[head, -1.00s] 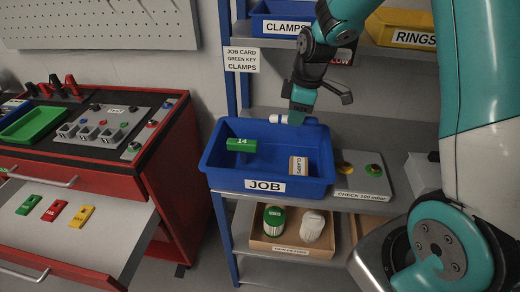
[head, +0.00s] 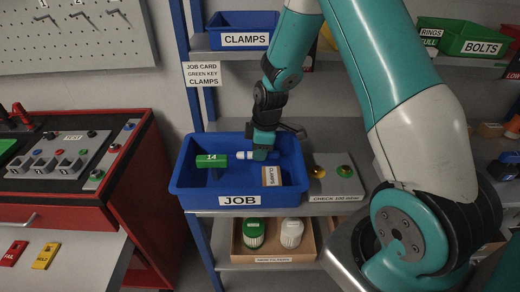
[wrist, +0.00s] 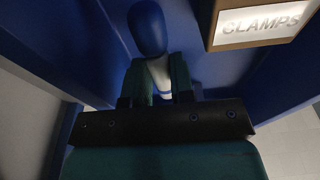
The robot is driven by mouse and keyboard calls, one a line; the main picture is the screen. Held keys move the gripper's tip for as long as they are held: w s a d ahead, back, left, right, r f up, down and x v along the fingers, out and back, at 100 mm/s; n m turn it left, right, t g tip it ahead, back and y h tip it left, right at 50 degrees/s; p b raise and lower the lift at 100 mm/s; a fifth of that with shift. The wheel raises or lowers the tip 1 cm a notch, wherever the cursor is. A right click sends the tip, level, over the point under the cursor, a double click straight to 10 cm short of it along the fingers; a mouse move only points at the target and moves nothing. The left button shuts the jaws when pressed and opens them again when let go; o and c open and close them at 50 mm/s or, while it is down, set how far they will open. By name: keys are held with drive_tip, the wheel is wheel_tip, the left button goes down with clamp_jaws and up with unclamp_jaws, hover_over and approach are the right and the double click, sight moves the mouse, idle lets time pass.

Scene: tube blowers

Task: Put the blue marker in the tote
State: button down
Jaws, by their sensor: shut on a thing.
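The tote is a blue bin labelled JOB (head: 240,201) on the middle shelf in the head view. The blue marker (head: 243,155) has a white body and blue cap; it also shows in the wrist view (wrist: 148,30), blue end pointing away from my gripper. My gripper (head: 262,152) is shut on the marker and is inside the tote's outline, low between the green block and the CLAMPS box. In the wrist view the fingers (wrist: 160,82) close around the white body. I cannot tell whether the marker touches the tote floor.
In the tote are a green block marked 14 (head: 211,161) and a brown CLAMPS box (head: 271,176), which also shows close by in the wrist view (wrist: 262,25). A CLAMPS bin (head: 244,38) is on the shelf above.

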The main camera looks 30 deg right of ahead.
drive_tip(key=shift+f+b, duration=0.4)
drive_tip(key=shift+f, duration=0.2)
drive_tip(key=c, duration=1)
unclamp_jaws()
wheel_tip(320, 180, up, 13)
drive_tip(key=s+d, duration=0.1)
drive_tip(key=s+a+r+m+y, duration=0.1)
drive_tip(key=s+a+r, duration=0.3)
drive_tip(key=a, duration=0.2)
drive_tip(key=s+a+r+m, duration=0.1)
drive_tip(key=s+a+r, duration=0.2)
drive_tip(key=s+a, duration=0.15)
drive_tip(key=s+a+r, duration=0.1)
drive_tip(key=s+a, duration=0.1)
drive_tip(key=s, duration=0.2)
drive_tip(key=s+a+r+m+y, duration=0.1)
drive_tip(key=s+a, duration=0.2)
drive_tip(key=s, duration=0.2)
drive_tip(key=s+a+r+m+g, duration=0.1)
drive_tip(key=s+a, duration=0.2)
drive_tip(key=s, duration=0.2)
drive_tip(key=shift+s+a+r+y, duration=0.1)
drive_tip(key=shift+a+r+y, duration=0.15)
drive_tip(key=shift+r+y, duration=0.1)
